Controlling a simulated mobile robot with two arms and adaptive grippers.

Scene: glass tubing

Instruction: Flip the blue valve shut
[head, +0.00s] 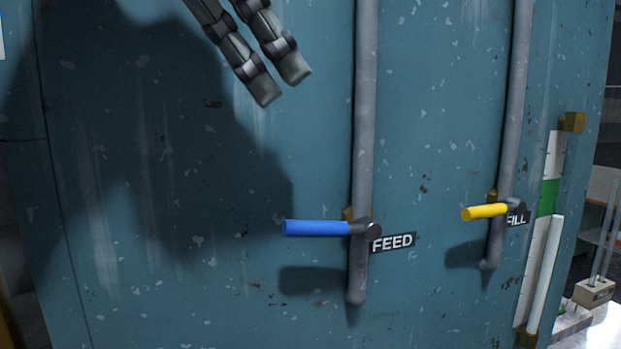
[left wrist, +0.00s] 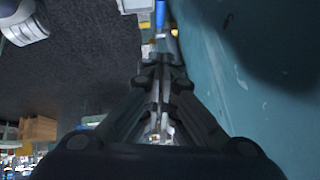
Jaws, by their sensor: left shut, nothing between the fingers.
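The blue valve handle (head: 316,228) sticks out to the left from a grey vertical pipe (head: 365,110), roughly level, beside a black FEED label (head: 392,242). My left gripper (head: 280,88) is shut and empty, above and a little left of the blue handle, clearly apart from it. In the left wrist view the shut fingers (left wrist: 158,100) point up the picture, and a blue piece (left wrist: 160,14), likely the handle, shows beyond their tips. My right gripper is not in view.
A yellow handle (head: 484,212) with a FILL label (head: 517,219) sits on a second pipe (head: 515,100) to the right. The teal panel (head: 450,120) stands behind both. A white and green gauge strip (head: 548,198) runs along the right edge. The space left of the blue handle is clear.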

